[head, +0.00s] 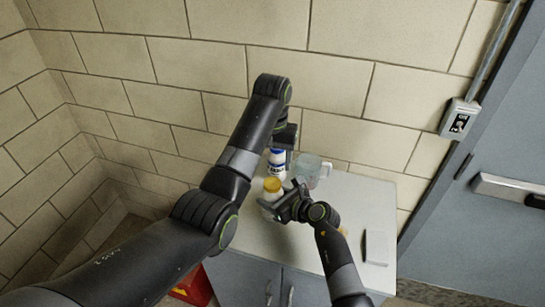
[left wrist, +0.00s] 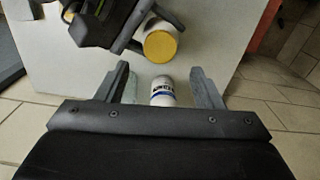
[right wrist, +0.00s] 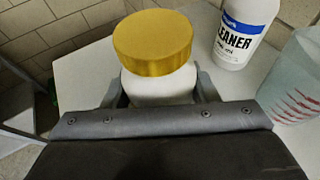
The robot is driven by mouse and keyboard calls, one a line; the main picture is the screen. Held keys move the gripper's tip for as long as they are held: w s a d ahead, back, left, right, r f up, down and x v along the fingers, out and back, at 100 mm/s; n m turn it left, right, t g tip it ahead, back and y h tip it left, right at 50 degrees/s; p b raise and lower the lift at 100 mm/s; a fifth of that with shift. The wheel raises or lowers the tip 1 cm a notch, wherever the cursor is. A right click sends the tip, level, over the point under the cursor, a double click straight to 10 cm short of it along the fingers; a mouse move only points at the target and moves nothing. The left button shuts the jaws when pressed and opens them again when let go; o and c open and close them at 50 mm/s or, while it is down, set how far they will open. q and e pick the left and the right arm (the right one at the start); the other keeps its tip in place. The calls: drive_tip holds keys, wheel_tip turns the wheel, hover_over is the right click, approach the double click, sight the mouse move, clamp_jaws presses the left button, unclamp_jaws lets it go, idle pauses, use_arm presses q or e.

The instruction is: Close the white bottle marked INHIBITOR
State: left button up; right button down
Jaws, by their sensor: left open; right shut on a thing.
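A white bottle (right wrist: 160,87) with a wide yellow cap (right wrist: 153,40) on its top stands upright between my right gripper's fingers. Its label is not visible. My right gripper (head: 283,203) is shut on this bottle below the cap. The yellow cap also shows in the head view (head: 272,184) and the left wrist view (left wrist: 160,46). A second white bottle (right wrist: 243,30) with a blue band reads CLEANER. My left gripper (left wrist: 163,80) is open, and that bottle appears between its fingers in the left wrist view (left wrist: 162,92); I cannot tell whether they touch.
A clear container (right wrist: 298,85) with red marks stands right of the CLEANER bottle. A flat white item (head: 376,248) lies at the right of the grey cabinet top (head: 345,195). A small yellowish thing (head: 343,230) is partly hidden by my right arm. A block wall stands behind.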

sight(272, 182)
use_arm(q)
drive_tip(key=n, duration=0.3)
drive_tip(key=shift+r+n, duration=0.15)
drive_tip(key=shift+n, duration=0.15)
drive_tip(key=shift+f, duration=4.05)
drive_tip(key=c, duration=1)
drive_tip(key=m, duration=0.4)
drive_tip(key=shift+m, duration=0.4)
drive_tip(key=o, duration=1.2)
drive_tip(key=shift+c, duration=0.2)
